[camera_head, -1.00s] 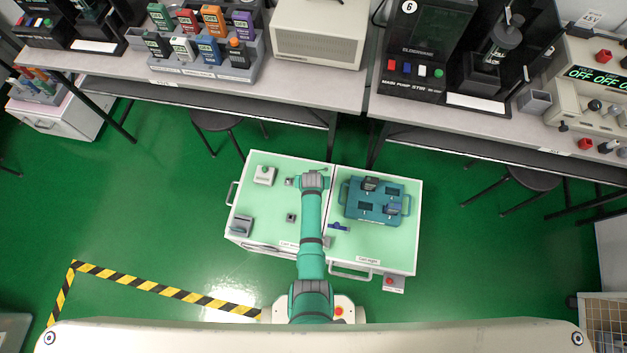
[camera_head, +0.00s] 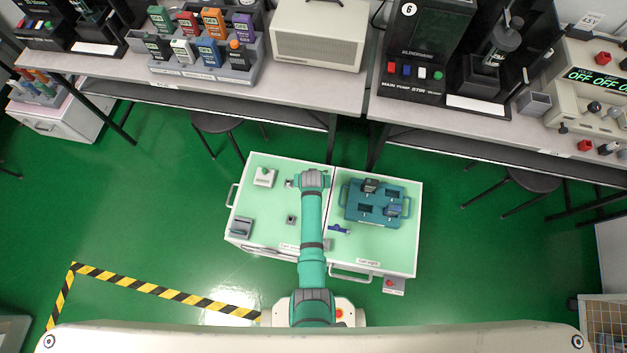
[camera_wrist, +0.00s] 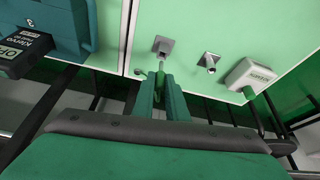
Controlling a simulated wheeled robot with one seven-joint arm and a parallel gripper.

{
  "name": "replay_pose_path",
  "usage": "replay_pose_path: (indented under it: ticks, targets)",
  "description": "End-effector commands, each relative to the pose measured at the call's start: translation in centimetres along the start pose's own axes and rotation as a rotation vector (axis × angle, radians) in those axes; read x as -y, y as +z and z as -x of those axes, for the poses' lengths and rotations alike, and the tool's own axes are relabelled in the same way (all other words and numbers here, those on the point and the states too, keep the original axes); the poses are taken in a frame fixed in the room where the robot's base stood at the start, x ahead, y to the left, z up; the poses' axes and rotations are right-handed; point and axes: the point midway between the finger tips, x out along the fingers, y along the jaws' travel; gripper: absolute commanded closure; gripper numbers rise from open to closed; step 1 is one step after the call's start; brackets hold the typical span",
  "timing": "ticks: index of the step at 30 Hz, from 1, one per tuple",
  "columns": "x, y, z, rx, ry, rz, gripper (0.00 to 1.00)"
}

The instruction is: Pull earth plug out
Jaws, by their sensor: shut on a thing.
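In the wrist view my gripper (camera_wrist: 162,88) has its green fingers close together, shut on a slim greenish plug (camera_wrist: 160,67). The plug's end points at a small square grey socket (camera_wrist: 163,46) on the pale green cart top. I cannot tell whether its tip is still inside the socket. A second small grey socket (camera_wrist: 208,61) is to the right, apart from my fingers. In the head view my arm reaches over the seam between the two carts, and its end hides the fingers and the plug.
A white box with a green knob (camera_head: 264,177) is on the left cart, with a grey holder (camera_head: 241,228) nearer me. A teal case (camera_head: 374,203) with dark modules stands on the right cart, and a blue item (camera_head: 338,229) lies near the seam. Benches with instruments stand behind.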

Motion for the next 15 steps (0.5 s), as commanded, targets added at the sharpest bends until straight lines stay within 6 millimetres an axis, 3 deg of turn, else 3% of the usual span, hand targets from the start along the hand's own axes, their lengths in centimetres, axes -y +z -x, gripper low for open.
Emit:
replay_pose_path:
  ticks: [15]
  targets:
    - [0.0,-0.6,1.4,0.001,0.000,0.000,1.00]
